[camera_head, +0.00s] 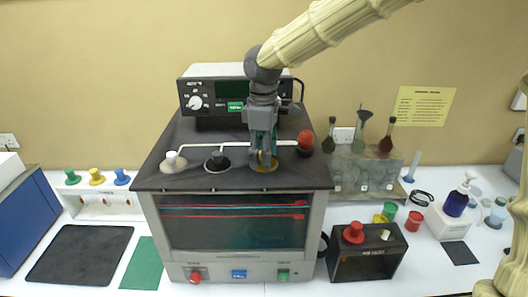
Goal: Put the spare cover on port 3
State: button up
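The machine's dark top (165,140) has a row of ports. The leftmost port has a white knob (173,159) on a pale disc. The third port from the left shows a brass-coloured disc or ring (264,167). My gripper (264,158) points straight down at this third port, its fingertips at or just above the disc. The fingers hide the port's middle, so I cannot tell whether they hold anything. A red knobbed cover (353,232) sits on a black box at the right.
A red ball-shaped knob (306,139) stands right of my gripper. A control unit (205,98) stands close behind. Green (72,177), yellow (96,176) and blue (121,177) knobs sit on a white rack at left. A glass flask rack (350,172) stands at right.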

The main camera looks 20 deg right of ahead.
notch_tip(320, 180, up, 12)
dwell(0.8)
